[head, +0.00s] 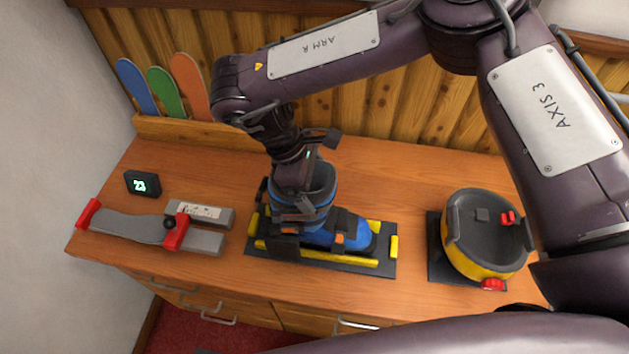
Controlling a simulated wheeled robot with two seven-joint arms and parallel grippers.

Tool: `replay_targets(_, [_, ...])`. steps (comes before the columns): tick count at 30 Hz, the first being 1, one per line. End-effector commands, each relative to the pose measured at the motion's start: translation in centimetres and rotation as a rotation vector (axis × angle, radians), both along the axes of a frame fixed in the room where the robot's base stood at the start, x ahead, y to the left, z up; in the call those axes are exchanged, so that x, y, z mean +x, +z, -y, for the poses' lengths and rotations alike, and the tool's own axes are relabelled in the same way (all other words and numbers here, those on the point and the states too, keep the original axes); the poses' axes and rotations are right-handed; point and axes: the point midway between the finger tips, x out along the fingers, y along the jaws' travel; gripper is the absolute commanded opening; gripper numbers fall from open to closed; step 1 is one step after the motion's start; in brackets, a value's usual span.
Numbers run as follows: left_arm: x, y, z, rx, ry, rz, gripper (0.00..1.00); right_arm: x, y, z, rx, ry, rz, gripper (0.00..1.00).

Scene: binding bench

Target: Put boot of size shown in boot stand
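A blue and dark grey boot (335,232) stands upright in the boot stand (385,262), a dark base with yellow rails, at the middle of the bench. Its toe points right. A small black display (142,184) at the left shows a green number that reads as 23. My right gripper (297,205) reaches down from above at the boot's cuff; the arm and gripper cover part of the boot's upper. Its fingertips are partly hidden against the dark cuff, so I cannot tell whether they grip it. My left gripper is out of view.
A grey measuring device (130,226) with red clamps lies on the left of the bench. A round yellow and black device (478,262) with red knobs stands at the right. Blue, green and orange skis (190,85) lean in a wooden rack at the back left.

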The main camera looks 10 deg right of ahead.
Motion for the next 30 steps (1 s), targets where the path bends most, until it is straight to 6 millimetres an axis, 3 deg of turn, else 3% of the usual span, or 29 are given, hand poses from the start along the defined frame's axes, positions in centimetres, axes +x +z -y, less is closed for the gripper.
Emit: replay_targets(30, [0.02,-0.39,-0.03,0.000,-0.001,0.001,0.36,0.08,-0.66,-0.01,0.000,0.000,0.002,0.19])
